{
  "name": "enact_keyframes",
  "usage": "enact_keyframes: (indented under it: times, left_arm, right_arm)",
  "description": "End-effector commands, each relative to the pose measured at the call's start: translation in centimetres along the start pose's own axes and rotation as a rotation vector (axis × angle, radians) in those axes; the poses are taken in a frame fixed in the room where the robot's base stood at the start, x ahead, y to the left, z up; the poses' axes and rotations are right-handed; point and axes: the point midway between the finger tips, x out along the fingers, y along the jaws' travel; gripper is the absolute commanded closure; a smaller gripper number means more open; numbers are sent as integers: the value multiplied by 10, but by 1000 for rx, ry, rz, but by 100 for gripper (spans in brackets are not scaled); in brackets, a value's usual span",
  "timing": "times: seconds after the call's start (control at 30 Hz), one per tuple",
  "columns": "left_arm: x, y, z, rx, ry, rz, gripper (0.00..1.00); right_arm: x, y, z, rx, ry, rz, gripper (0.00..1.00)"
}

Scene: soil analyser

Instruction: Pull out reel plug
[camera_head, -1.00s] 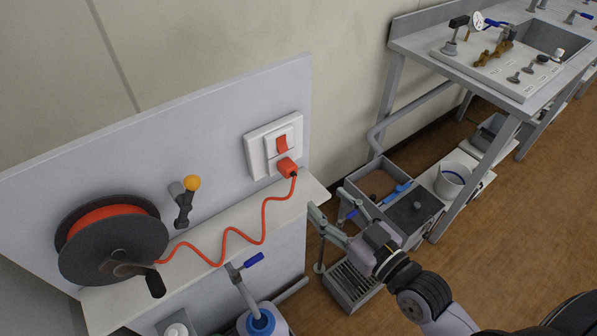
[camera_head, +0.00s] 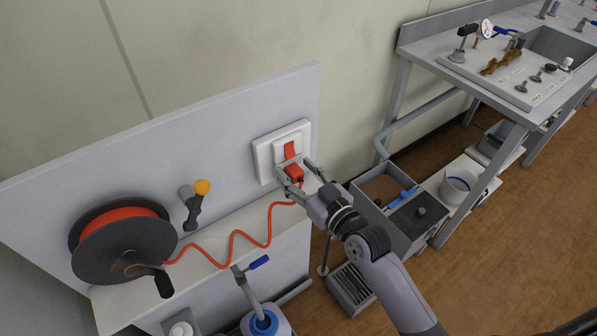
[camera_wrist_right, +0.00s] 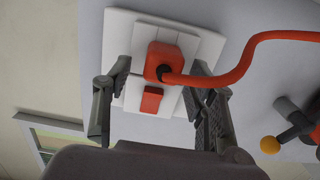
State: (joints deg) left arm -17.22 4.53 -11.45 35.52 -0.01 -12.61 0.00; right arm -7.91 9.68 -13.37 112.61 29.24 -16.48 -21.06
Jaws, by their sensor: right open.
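The orange-red reel plug (camera_head: 294,173) sits in the lower part of the white wall socket (camera_head: 263,160), below a red switch (camera_head: 290,150). An orange cord (camera_head: 233,240) runs from it to the black cable reel (camera_head: 122,243) on the left. My right gripper (camera_head: 296,172) is open, with its fingers on either side of the plug. In the right wrist view the plug (camera_wrist_right: 165,60) lies between the open fingers (camera_wrist_right: 158,82), with gaps on both sides. My left gripper is not in view.
A lever with an orange knob (camera_head: 202,187) is on the panel between reel and socket. A blue-handled tap (camera_head: 258,262) is below the shelf. Grey bins (camera_head: 418,222) and a sink bench (camera_head: 520,75) stand to the right.

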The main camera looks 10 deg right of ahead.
Motion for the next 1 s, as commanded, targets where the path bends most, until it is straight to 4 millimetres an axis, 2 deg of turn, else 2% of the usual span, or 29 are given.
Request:
enact_keyframes:
  times: [0.13, 0.9, 1.0]
  left_arm:
    - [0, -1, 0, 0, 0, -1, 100]
    - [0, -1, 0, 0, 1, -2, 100]
    - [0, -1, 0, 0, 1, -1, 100]
  right_arm:
    - [0, 0, 0, 0, 0, 0, 48]
    - [0, 0, 0, -1, 0, 0, 100]
    - [0, 0, 0, -1, 0, 0, 100]
